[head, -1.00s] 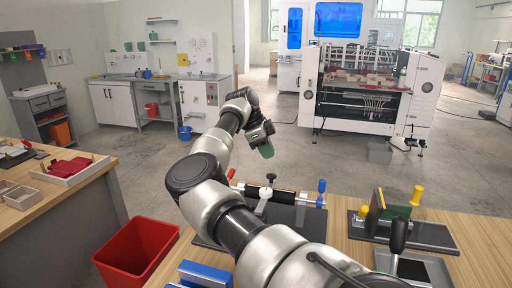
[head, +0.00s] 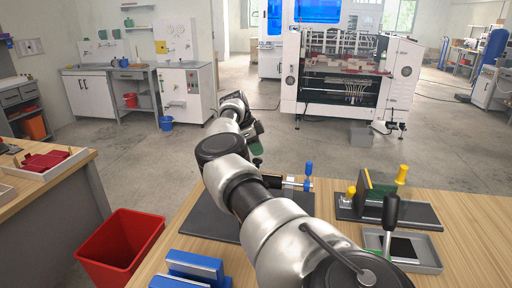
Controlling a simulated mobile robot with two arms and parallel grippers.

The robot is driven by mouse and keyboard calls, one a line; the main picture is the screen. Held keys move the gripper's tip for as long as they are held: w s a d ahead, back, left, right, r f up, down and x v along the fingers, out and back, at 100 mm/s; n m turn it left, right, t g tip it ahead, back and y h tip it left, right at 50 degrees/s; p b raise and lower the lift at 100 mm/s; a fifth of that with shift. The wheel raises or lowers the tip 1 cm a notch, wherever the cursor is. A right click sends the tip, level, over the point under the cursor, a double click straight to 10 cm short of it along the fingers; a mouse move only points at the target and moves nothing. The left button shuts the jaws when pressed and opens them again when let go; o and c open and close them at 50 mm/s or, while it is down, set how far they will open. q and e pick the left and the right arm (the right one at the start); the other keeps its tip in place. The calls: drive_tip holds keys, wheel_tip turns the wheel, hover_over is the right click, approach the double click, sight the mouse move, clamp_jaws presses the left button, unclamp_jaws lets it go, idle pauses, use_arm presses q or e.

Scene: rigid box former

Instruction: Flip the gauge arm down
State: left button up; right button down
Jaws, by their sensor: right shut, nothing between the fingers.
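My right arm reaches across the workbench, and its gripper (head: 256,145) is above the back of a dark fixture plate (head: 208,218). The gripper is small and partly hidden by its own wrist, with a green part at its end. The fixture on the plate shows a blue handle (head: 308,170) on a metal rod at its right end. My arm covers most of this fixture. I cannot make out which part is the gauge arm, or whether the gripper touches it. My left gripper is not in view.
A second fixture with yellow knobs (head: 402,174) stands at the right, behind a grey tray (head: 428,262) and a black-handled tool (head: 390,212). A blue block (head: 190,268) lies at the bench's front left. A red bin (head: 122,245) stands on the floor left of it.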

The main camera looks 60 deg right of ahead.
drive_tip(key=shift+s+a+f+y, duration=0.1)
drive_tip(key=shift+f+y, duration=0.2)
drive_tip(key=shift+f, duration=0.4)
drive_tip(key=shift+r, duration=0.3)
drive_tip(key=d+v, duration=0.1)
drive_tip(key=v, duration=0.7)
drive_tip(key=shift+a, duration=0.35)
drive_tip(key=shift+r+p, duration=0.1)
drive_tip(key=shift+p, duration=0.2)
